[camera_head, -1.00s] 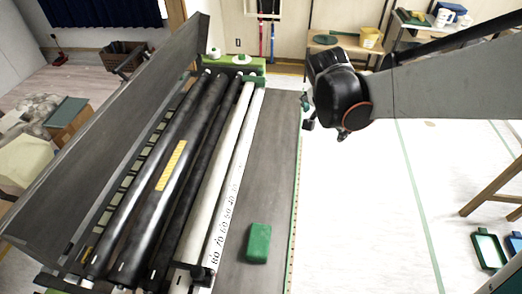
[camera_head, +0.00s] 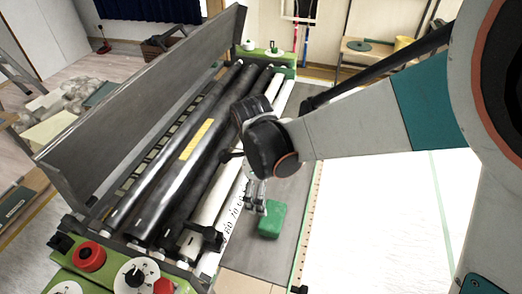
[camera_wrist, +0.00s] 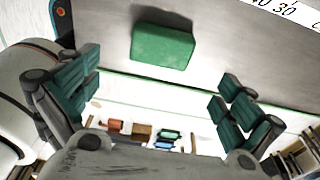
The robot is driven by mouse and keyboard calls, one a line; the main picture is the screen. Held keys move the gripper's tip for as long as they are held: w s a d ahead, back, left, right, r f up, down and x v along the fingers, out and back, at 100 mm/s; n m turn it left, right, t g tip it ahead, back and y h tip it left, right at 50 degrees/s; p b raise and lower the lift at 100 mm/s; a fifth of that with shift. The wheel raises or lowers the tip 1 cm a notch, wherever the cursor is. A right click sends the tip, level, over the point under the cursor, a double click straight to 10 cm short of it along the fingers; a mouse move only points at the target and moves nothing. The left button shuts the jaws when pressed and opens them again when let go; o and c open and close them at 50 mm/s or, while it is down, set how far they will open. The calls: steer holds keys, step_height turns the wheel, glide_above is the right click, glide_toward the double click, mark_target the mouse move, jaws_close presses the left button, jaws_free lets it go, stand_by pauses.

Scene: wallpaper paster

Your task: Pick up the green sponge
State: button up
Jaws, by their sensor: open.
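The green sponge (camera_head: 271,220) is a small block lying on the dark grey flat bed (camera_head: 290,185) of the paster, next to the numbered white ruler strip. My gripper (camera_head: 257,205) hangs over the bed just left of the sponge, partly overlapping it in the head view. In the wrist view the sponge (camera_wrist: 163,46) lies beyond the fingertips, near the top middle. The teal-padded fingers (camera_wrist: 160,92) are spread wide on either side, with nothing between them.
Long black and white rollers (camera_head: 180,155) and a tall grey panel (camera_head: 140,95) stand left of the bed. A red emergency button (camera_head: 88,256) and dials sit at the front left. Pale floor (camera_head: 390,220) is open on the right.

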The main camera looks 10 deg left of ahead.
mark_target(273, 214)
steer(key=f, duration=0.2)
steer(key=f+b, duration=0.1)
steer(key=f, duration=0.2)
steer(key=d+f+b, duration=0.1)
steer(key=f, duration=0.1)
steer(key=shift+f, duration=0.25)
steer(key=shift+w+d+f+b, duration=0.1)
steer(key=shift+d+f+b, duration=0.15)
steer(key=shift+f+b, duration=0.45)
steer(key=shift+w+d+f+b, duration=0.1)
steer(key=shift+d+f+b, duration=0.2)
steer(key=shift+f, duration=0.75)
steer(key=shift+d+f+b, duration=0.2)
steer(key=shift+f+b, duration=0.4)
steer(key=shift+f, duration=0.25)
steer(key=c, duration=0.7)
